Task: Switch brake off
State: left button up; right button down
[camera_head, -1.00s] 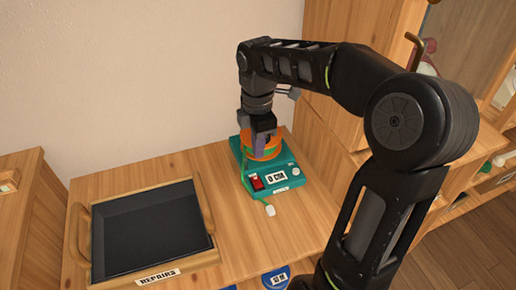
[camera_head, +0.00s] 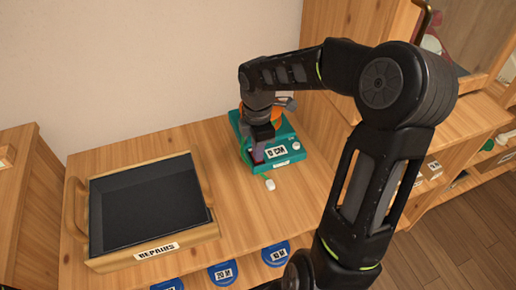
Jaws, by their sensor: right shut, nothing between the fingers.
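A teal device (camera_head: 287,154) with an orange round part (camera_head: 277,115), a "0 CM" label (camera_head: 277,152) and a white knob (camera_head: 296,146) stands on the wooden table by the wall. A red switch (camera_head: 257,156) at its front left is mostly hidden by my right gripper. My right gripper (camera_head: 258,150) is shut and empty, pointing down right at the red switch; I cannot tell whether it touches. A pale tab (camera_head: 270,185) lies in front of the device. My left gripper is not in view.
A wooden tray (camera_head: 205,232) with a dark inside and a "REPAIRS" label stands to the left. Several blue round items with labels, such as "20 M" (camera_head: 222,272), sit below the table's front edge. Wooden cabinets stand right and left.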

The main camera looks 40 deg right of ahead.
jog(key=shift+s+a+f, duration=0.1)
jog(key=shift+s+f, duration=0.05)
jog(key=shift+f, duration=0.15)
jog(key=shift+w+r+p, duration=0.2)
jog(key=shift+w+p, duration=0.25)
jog(key=shift+w+d, duration=0.25)
jog(key=shift+w, duration=0.1)
